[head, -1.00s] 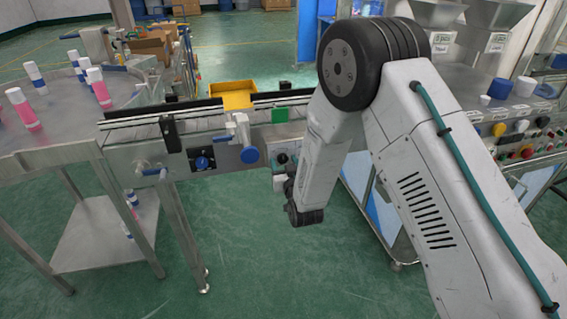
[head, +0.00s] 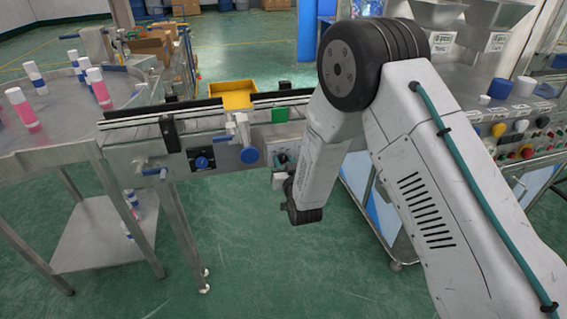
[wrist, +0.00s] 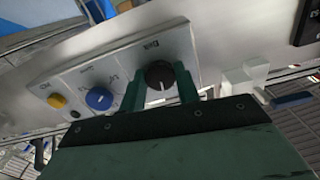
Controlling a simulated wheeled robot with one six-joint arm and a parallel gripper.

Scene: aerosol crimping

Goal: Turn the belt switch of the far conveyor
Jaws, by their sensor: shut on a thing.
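The belt switch is a black round knob (wrist: 160,75) with a white pointer mark, on a light grey control panel (wrist: 115,75) labelled "Belt" upside down in the wrist view. My gripper (wrist: 160,88) has its two green fingers on either side of this knob and is shut on it. The same panel also has a blue knob (wrist: 99,99) and a yellow button (wrist: 57,101). In the head view the small panel (head: 283,157) sits on the conveyor (head: 225,150) side, and my arm hides most of the gripper there.
A round steel table (head: 60,120) with pink, white-capped cans stands at the left. A machine with several buttons stands at the right.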

